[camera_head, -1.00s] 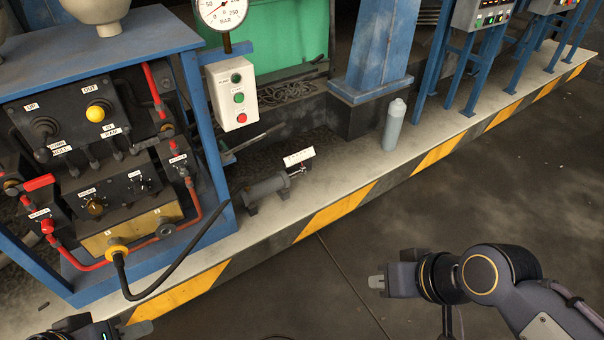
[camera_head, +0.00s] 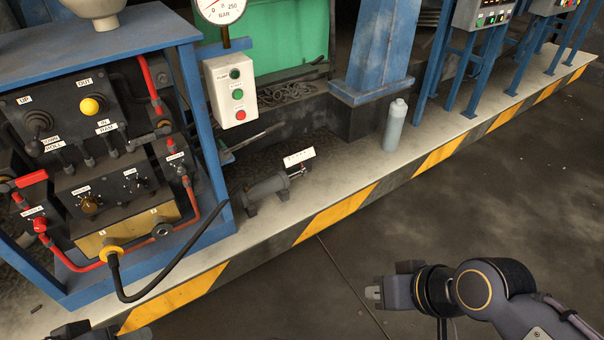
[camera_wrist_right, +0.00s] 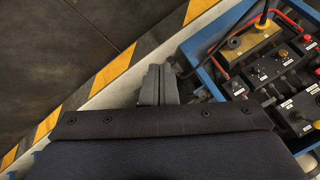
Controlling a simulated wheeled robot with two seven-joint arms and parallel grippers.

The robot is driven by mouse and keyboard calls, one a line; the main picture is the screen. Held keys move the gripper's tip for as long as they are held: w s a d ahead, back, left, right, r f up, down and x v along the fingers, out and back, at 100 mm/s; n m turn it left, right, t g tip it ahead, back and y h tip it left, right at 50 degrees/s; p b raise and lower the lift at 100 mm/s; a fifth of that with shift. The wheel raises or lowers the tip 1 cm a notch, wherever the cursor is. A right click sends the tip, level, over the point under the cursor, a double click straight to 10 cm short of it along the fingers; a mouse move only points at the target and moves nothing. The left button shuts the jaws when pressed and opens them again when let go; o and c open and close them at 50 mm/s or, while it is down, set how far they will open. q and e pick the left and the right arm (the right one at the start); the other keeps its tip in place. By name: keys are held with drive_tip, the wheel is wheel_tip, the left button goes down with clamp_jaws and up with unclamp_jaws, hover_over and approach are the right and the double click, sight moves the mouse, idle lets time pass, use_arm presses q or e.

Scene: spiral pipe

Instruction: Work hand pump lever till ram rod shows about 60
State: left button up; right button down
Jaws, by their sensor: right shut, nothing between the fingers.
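The ram (camera_head: 266,189) is a grey cylinder lying on the walkway, with a short rod at its right end and a white scale plate (camera_head: 300,157) above it. The rod's reading is too small to tell. A grey bar (camera_head: 258,136), which may be the hand pump lever, slants out behind the blue frame. My right gripper (camera_head: 373,293) is shut and empty over the dark floor, right of the ram and well apart from it. Its fingers (camera_wrist_right: 158,86) also show in the right wrist view. My left gripper (camera_head: 136,333) is partly cut off at the bottom left edge.
The blue-framed stand (camera_head: 190,90) holds a valve panel (camera_head: 62,112) and a black hose (camera_head: 170,285) looping out in front. A push-button box (camera_head: 231,92), a pressure gauge (camera_head: 222,8), a blue column (camera_head: 375,45) and a grey bottle (camera_head: 394,126) stand behind. The floor at right is clear.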

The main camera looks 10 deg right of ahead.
wheel_tip(320, 180, up, 14)
drive_tip(key=p, duration=1.2)
drive_tip(key=shift+d, duration=0.25)
wheel_tip(320, 180, up, 18)
drive_tip(key=p, duration=1.8)
drive_tip(key=shift+w+r, duration=0.1)
